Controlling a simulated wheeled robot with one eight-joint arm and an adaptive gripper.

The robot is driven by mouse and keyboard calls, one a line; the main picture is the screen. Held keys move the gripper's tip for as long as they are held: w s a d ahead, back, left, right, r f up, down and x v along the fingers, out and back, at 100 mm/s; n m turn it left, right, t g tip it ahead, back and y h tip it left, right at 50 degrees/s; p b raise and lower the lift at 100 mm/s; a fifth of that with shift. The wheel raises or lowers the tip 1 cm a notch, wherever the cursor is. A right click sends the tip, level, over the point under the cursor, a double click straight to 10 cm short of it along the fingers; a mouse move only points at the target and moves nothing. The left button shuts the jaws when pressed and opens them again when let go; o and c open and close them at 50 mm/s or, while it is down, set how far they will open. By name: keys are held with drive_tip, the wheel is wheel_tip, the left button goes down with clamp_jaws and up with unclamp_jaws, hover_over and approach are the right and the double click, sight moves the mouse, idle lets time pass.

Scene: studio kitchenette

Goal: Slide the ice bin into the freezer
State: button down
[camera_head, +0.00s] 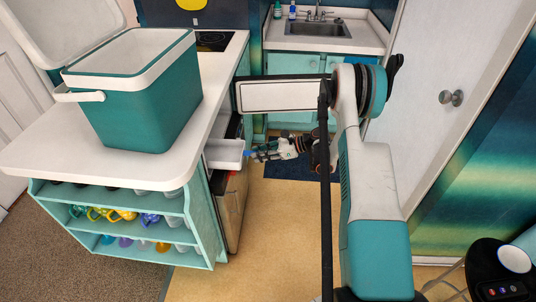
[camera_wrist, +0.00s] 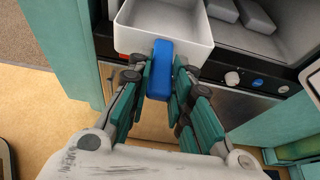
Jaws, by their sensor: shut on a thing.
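The ice bin (camera_head: 224,153) is a white open-topped box sticking out from under the counter's right side. In the wrist view the bin (camera_wrist: 128,38) looks empty and has a blue handle (camera_wrist: 160,68) on its front. My gripper (camera_head: 250,155) is shut on this handle; in the wrist view its teal fingers (camera_wrist: 162,82) lie on both sides of it. The freezer (camera_wrist: 262,78) is a dark-fronted unit with knobs and an open cavity holding grey blocks. The bin's front is outside the opening, and how far its back reaches in is hidden.
A teal cooler (camera_head: 140,105) with its lid open stands on the white counter (camera_head: 60,158). Shelves (camera_head: 125,225) of cups are below. A white door (camera_head: 450,60) is at right, and a black stool (camera_head: 500,275) stands front right. The floor (camera_head: 275,235) between is clear.

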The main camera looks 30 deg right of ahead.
sight(208, 156)
drive_tip(key=w+a, duration=0.4)
drive_tip(key=a, duration=0.2)
drive_tip(key=w+a, duration=0.4)
drive_tip(key=a, duration=0.2)
drive_tip(key=w+a, duration=0.4)
drive_tip(key=a, duration=0.2)
drive_tip(key=shift+w, duration=0.1)
idle(0.3)
drive_tip(key=shift+f, duration=0.8)
idle(0.5)
drive_tip(key=c, duration=1.4)
unclamp_jaws()
drive_tip(key=shift+o, duration=0.2)
drive_tip(key=v, duration=1.2)
